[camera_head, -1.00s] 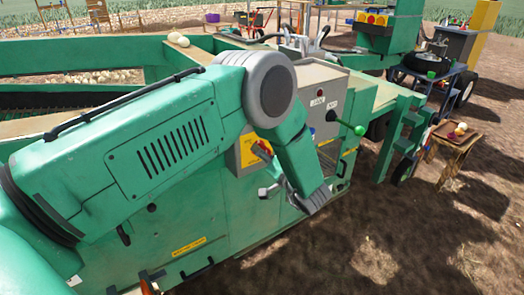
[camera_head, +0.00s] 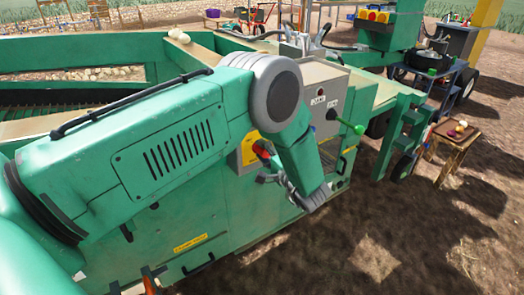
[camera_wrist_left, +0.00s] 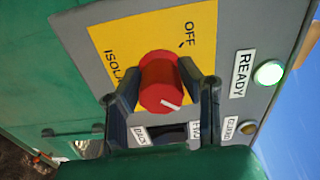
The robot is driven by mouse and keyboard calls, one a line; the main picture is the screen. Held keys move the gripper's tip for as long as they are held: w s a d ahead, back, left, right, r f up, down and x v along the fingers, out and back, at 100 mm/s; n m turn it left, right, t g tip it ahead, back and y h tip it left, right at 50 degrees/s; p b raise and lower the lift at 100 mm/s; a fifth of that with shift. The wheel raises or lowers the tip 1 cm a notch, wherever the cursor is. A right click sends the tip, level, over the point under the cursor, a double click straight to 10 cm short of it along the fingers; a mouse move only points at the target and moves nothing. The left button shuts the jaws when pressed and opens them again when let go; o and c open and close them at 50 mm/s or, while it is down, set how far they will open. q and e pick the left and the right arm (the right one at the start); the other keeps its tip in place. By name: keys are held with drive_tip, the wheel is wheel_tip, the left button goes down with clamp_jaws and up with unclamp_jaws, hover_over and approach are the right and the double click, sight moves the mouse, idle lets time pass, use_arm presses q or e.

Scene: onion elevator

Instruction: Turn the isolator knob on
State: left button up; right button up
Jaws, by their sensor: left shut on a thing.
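The red isolator knob (camera_wrist_left: 161,82) sits on a yellow plate (camera_wrist_left: 120,45) marked OFF and with partly hidden ISOLATOR lettering. A white line on the knob's face points to the lower right in the left wrist view, away from the OFF label. My left gripper (camera_wrist_left: 162,88) is shut on the knob, with one dark finger on each side. In the head view the red knob (camera_head: 262,149) shows just above my left gripper (camera_head: 272,178), on the side of the green machine. Any ON label is hidden. My right gripper is not in view.
A green READY lamp (camera_wrist_left: 268,73) is lit beside the plate. The grey control box (camera_head: 322,85) carries a green-knobbed lever (camera_head: 358,129) at its right. A wooden stand with a tray (camera_head: 455,133) is at the right. Open dirt ground lies at the front right.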

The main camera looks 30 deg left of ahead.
use_arm(q)
drive_tip(key=shift+w+d+f+m, duration=0.1)
drive_tip(key=shift+d+f+m, duration=0.05)
drive_tip(key=shift+d+m, duration=0.15)
drive_tip(key=o, duration=1.1)
drive_tip(key=shift+o, duration=0.2)
drive_tip(key=shift+w+f, duration=0.1)
drive_tip(key=shift+w, duration=0.05)
drive_tip(key=shift+s+d+r, duration=0.2)
drive_tip(key=shift+s+d, duration=0.05)
drive_tip(key=v, duration=1.1)
drive_tip(key=shift+d+f, duration=0.25)
